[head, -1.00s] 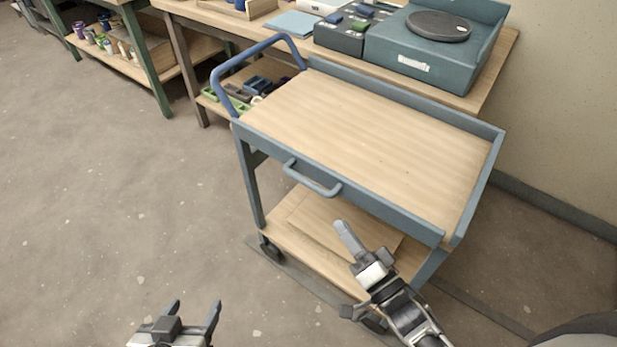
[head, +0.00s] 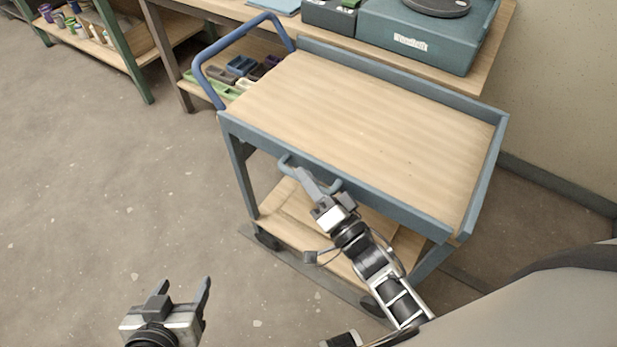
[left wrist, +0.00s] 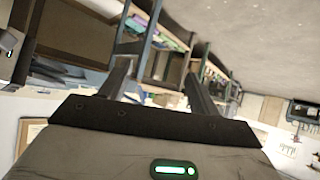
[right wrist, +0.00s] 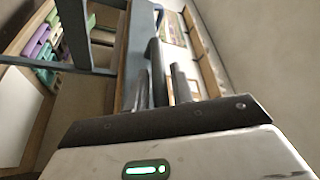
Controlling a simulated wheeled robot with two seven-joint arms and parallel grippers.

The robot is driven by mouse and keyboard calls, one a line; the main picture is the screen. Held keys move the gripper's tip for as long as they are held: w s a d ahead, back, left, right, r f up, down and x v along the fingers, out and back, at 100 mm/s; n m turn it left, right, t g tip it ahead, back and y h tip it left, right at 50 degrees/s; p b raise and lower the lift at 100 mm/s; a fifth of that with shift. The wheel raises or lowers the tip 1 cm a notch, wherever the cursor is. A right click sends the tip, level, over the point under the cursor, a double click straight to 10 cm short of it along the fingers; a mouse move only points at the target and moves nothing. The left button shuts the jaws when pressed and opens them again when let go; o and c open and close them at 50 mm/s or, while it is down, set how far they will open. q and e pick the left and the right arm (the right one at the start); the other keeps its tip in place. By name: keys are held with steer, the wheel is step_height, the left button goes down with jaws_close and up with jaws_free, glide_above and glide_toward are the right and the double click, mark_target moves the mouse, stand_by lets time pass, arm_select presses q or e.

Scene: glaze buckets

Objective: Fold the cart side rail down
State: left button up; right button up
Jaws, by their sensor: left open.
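The cart (head: 375,115) has a wood top with raised grey-blue edges. Its near side rail (head: 400,207) stands up along the front edge, with a bar handle (head: 286,166) on its outer face. My right gripper (head: 308,184) is at this handle and hides part of it. In the right wrist view, the dark handle (right wrist: 154,52) runs between the two fingers (right wrist: 163,88), which are fairly close together. I cannot tell whether they are pressed on it. My left gripper (head: 181,292) is open and empty over the floor, left of the cart; its fingers also show in the left wrist view (left wrist: 157,88).
A blue push handle (head: 235,42) rises at the cart's left end. A workbench (head: 488,62) with a grey-blue machine (head: 415,45) stands behind the cart, close to the wall. Shelves with small bins are at the back left. The floor (head: 100,190) left of the cart is clear.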

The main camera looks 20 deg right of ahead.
jaws_close()
